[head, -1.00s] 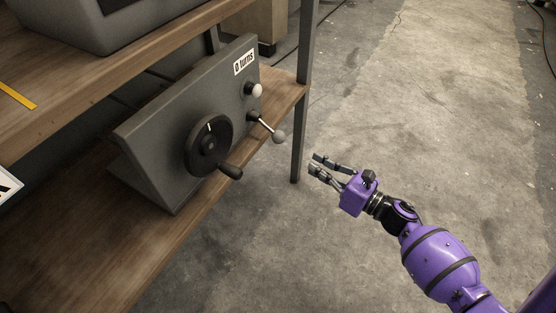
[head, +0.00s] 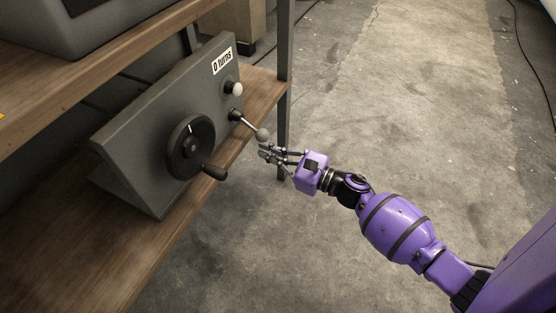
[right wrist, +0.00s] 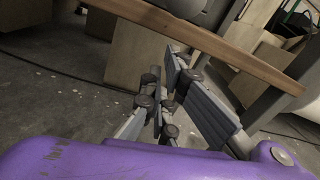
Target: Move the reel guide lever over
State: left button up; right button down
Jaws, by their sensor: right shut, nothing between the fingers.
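The reel guide lever (head: 249,125) is a thin metal rod with a grey ball knob (head: 263,134). It sticks out of the right part of the sloped grey panel (head: 150,125) and points down to the right. My right gripper (head: 264,153) is shut and empty, its fingertips just below the ball knob. I cannot tell whether they touch it. The right wrist view shows the fingers (right wrist: 165,95) close together with nothing between them; the lever is not clear there. My left gripper is not in view.
A black handwheel (head: 190,146) with a crank handle (head: 214,172) is left of the lever. A white-tipped knob (head: 233,88) and a "0 turns" label (head: 222,61) are above it. A shelf post (head: 284,85) stands behind.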

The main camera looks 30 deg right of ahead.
aim_at(257, 130)
jog(key=shift+s+r, duration=0.25)
jog(key=shift+r, duration=0.35)
jog(key=shift+s+r, duration=0.2)
jog(key=shift+r, duration=0.35)
